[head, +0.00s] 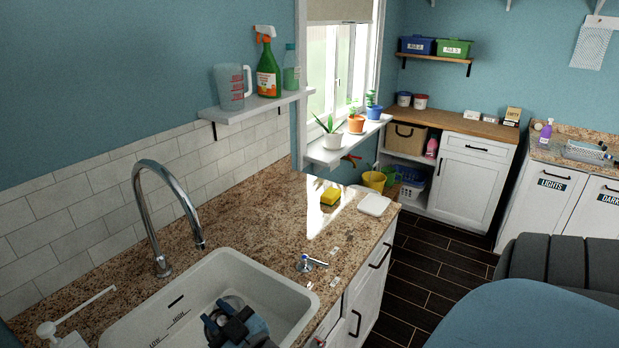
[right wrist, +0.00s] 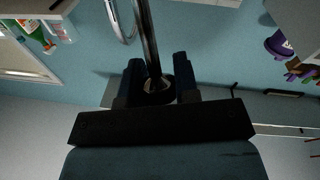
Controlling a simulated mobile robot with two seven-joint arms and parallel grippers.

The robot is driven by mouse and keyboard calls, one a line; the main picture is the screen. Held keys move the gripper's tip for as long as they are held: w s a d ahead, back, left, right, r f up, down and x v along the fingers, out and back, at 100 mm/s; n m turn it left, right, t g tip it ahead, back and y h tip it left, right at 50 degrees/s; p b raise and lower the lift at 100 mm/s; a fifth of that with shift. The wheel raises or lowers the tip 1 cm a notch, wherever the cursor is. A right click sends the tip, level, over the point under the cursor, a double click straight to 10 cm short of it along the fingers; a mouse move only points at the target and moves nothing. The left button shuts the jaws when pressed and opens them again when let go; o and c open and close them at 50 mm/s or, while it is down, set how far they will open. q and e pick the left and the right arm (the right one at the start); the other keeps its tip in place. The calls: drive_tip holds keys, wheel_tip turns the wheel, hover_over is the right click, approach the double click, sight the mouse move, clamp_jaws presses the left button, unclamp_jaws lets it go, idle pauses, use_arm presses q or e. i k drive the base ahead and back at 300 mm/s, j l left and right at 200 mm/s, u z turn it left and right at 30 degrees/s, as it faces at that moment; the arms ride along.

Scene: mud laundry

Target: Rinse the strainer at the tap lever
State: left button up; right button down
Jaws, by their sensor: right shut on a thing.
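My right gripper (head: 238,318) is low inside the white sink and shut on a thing. A pale, roundish thing, which looks like the strainer (head: 233,300), shows at its fingers; the gripper hides most of it. In the right wrist view a dark, glossy rod stands between the fingers (right wrist: 157,88); I cannot tell whether it is part of the held thing. The tap lever (head: 311,263), chrome with a blue part, is on the counter right of the sink, apart from the gripper. The curved chrome tap (head: 150,215) rises behind the sink. I see no water running. My left gripper is out of view.
The white sink (head: 250,263) has a raised rim around my gripper. A yellow sponge (head: 330,197) and a white dish (head: 373,204) lie farther back on the granite counter (head: 275,215). A pump bottle (head: 65,336) stands left of the sink. A shelf (head: 255,105) overhangs the counter.

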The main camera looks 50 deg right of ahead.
sight(304, 259)
drive_tip(key=k+l+z, duration=0.3)
drive_tip(key=k+l, duration=0.15)
drive_tip(key=l, duration=0.2)
drive_tip(key=l+z, duration=0.3)
drive_tip(key=l, duration=0.6)
drive_tip(key=i+l+z, duration=0.35)
drive_tip(key=i+l, duration=0.3)
drive_tip(key=i, duration=0.15)
